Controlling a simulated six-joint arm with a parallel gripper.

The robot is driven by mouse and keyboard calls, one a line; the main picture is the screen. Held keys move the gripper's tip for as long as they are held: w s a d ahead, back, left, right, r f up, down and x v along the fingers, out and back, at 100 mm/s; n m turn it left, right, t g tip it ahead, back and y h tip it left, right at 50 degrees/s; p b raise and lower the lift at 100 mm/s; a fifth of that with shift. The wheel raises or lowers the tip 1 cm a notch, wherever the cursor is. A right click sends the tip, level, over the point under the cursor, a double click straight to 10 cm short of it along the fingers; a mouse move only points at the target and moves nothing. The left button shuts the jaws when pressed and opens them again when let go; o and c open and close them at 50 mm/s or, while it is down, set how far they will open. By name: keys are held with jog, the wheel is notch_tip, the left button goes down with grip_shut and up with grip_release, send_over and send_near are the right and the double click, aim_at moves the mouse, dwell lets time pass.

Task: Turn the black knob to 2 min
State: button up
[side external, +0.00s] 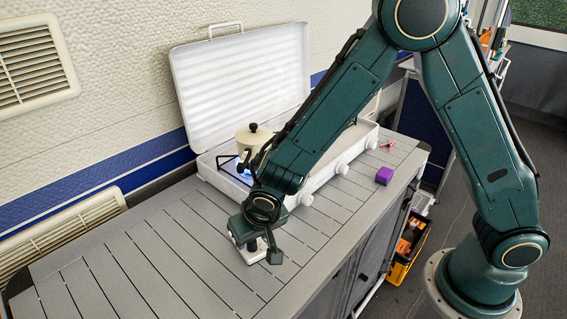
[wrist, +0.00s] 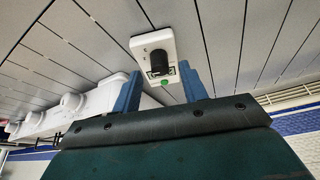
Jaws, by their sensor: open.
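The black knob (wrist: 159,63) stands on a small white plate (wrist: 145,43) in the wrist view. A green spot (wrist: 162,86) is on the plate beside the knob. The plate's markings are too small to read, so I cannot tell the knob's setting. My gripper (wrist: 160,72) is open, with one blue finger on each side of the knob in the picture; I see no contact. In the side view my gripper (side external: 256,246) points down over the white plate (side external: 246,256) on the grey slatted counter (side external: 150,270). It hides most of the knob there.
A white camping stove (side external: 325,172) with a raised lid stands behind my gripper, with a lit blue flame. A cream pot (side external: 253,137) with a dark lid sits on it. The counter's left part is clear.

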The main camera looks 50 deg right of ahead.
jog(key=v, duration=1.2)
jog(key=shift+r, duration=0.15)
jog(key=s+d+r+n+y, duration=0.1)
jog(key=s+d+r, duration=0.5)
jog(key=d+r, duration=0.4)
jog(key=s+d+r+n+t, duration=0.1)
jog(key=s+d+r+n, duration=0.1)
jog(key=s+d, duration=0.5)
jog(key=shift+s+d+r, duration=0.4)
jog(key=shift+s+r, duration=0.15)
jog(key=shift+s, duration=1.95)
